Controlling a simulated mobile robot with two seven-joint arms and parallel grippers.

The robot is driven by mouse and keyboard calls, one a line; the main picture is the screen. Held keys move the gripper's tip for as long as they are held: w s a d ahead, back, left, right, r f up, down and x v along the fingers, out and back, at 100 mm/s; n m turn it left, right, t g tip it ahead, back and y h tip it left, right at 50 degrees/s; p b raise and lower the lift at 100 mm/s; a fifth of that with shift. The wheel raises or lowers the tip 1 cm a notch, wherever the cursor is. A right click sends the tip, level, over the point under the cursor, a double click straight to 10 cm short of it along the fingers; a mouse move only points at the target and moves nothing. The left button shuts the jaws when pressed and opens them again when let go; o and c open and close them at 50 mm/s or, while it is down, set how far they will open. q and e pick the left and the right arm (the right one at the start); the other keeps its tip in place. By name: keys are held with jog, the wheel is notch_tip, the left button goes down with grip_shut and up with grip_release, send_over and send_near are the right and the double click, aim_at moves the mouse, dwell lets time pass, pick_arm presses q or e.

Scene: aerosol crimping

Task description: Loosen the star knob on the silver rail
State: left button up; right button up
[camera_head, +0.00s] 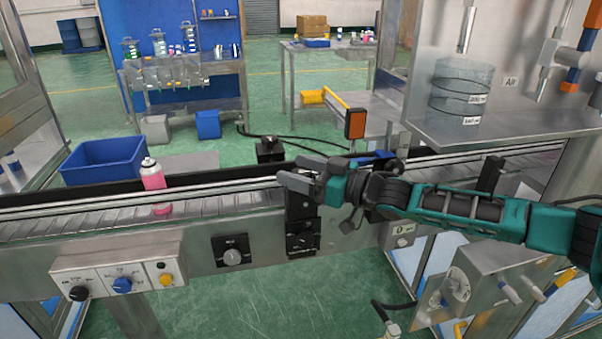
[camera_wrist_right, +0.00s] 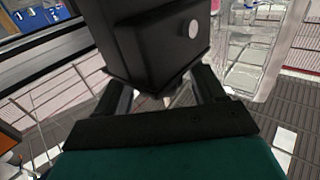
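My right gripper (camera_head: 292,172) reaches in from the right over the conveyor's silver front rail (camera_head: 225,197). Its two grey fingers are apart. Just below the fingers, a black clamp block (camera_head: 301,211) is mounted at the rail, with a dark knob-like part (camera_head: 302,243) low on its front; its star shape is too small to make out clearly. In the right wrist view, a black block (camera_wrist_right: 150,45) with a round pale button sits just beyond and between the open fingers (camera_wrist_right: 160,95). I cannot tell whether they touch it. My left gripper is out of view.
A pink and white aerosol can (camera_head: 153,186) stands on the conveyor to the left. A blue bin (camera_head: 103,160) and a black box with a knob (camera_head: 270,150) are behind it. An orange-faced sensor (camera_head: 355,124) rises beyond my gripper. A control panel (camera_head: 120,276) is at front left.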

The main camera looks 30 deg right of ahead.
jog(key=shift+s+f, duration=0.1)
jog(key=shift+f, duration=0.15)
jog(key=shift+s+d+f, duration=0.1)
jog(key=shift+s+d, duration=0.3)
jog(key=shift+s, duration=0.05)
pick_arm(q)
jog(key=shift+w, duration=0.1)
pick_arm(e)
jog(key=v, duration=1.1)
jog(key=shift+s+r, duration=0.25)
jog(key=shift+s, duration=0.05)
